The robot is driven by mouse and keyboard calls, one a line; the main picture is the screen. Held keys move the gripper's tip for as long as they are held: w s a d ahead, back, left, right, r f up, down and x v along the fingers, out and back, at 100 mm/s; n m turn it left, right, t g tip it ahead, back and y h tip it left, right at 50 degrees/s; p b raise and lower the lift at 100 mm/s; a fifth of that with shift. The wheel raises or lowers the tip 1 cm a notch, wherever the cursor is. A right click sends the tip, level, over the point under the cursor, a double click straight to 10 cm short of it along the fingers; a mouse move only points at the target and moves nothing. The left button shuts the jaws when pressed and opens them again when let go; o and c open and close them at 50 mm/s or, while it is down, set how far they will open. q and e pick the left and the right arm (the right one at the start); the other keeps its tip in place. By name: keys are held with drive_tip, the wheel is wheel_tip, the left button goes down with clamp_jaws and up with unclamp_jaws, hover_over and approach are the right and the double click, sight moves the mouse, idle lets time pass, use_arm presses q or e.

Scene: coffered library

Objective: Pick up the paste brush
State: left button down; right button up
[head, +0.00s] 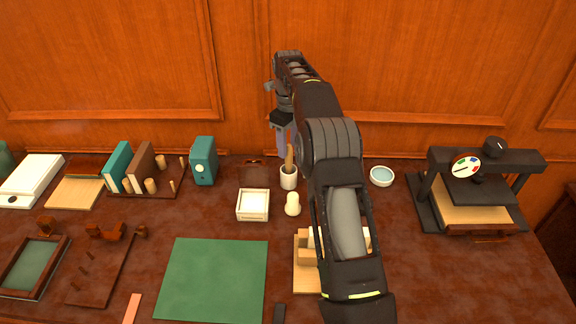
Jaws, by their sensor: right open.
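The paste brush (289,155) looks like a thin tan-brown stick standing upright in a small white cup (289,178) near the back of the table. Its lower end is hidden inside the cup. My right arm reaches in from the bottom right. My right gripper (283,143) points down, open, just above and behind the brush's top. They overlap in this view, so I cannot tell whether they touch. My left gripper is out of view.
A square white tray (253,217) and a pale rounded piece (292,204) stand in front of the cup. A green mat (214,282) lies at the front.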

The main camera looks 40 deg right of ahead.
sight(289, 172)
drive_tip(key=shift+f+b, duration=0.35)
drive_tip(key=shift+f, duration=0.35)
drive_tip(key=shift+r, duration=0.1)
drive_tip(key=shift+s+f+p, duration=0.1)
drive_tip(key=shift+f+p, duration=0.55)
drive_tip(key=shift+f, duration=2)
drive_tip(key=shift+c, duration=0.6)
clamp_jaws()
